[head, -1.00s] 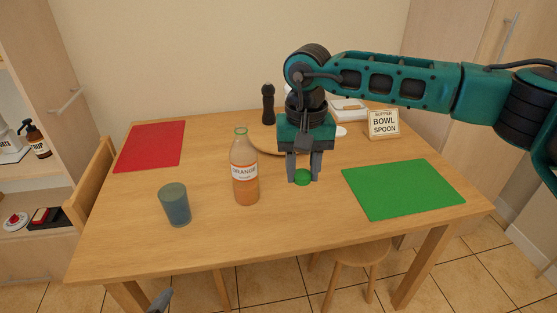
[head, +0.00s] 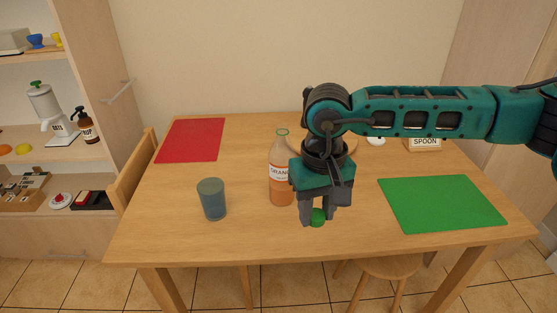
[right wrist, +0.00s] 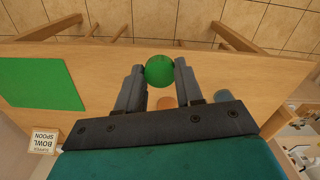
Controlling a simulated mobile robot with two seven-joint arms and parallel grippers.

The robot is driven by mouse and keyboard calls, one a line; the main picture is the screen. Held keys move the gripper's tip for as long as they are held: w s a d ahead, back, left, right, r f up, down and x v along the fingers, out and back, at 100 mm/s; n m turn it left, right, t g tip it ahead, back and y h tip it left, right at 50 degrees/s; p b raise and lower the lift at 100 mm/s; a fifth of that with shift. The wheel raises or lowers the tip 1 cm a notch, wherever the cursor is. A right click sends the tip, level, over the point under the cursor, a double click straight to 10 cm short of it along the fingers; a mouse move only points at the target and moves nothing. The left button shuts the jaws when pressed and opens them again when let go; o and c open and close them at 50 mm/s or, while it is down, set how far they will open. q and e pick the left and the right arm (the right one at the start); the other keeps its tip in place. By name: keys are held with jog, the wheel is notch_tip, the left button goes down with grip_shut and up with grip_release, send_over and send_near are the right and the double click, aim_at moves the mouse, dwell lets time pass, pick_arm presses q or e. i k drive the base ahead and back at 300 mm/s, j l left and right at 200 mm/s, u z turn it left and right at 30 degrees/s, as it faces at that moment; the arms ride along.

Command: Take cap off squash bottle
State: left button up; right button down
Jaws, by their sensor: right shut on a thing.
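The squash bottle (head: 280,185), clear with an orange drink and an ORANGE label, stands upright on the table with its neck bare. My right gripper (head: 318,218) is shut on the green cap (head: 319,216), in front and to the right of the bottle, and hides part of the bottle's right side. In the right wrist view the cap (right wrist: 159,71) sits between the two fingertips, apart from the bottle. My left gripper is not in view.
A blue cup (head: 212,200) stands left of the bottle. A red mat (head: 191,139) lies at the back left and a green mat (head: 441,203) at the right. A sign (head: 424,143) stands behind the green mat. The table's front edge is near the cap.

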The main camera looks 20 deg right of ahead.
aim_at(281, 194)
jog(key=l+u, duration=0.15)
jog(key=u, duration=0.25)
jog(key=i+l+u, duration=0.1)
jog(key=u, duration=0.25)
jog(key=i+l, duration=0.1)
jog(key=l, duration=1.6)
jog(key=i, duration=0.05)
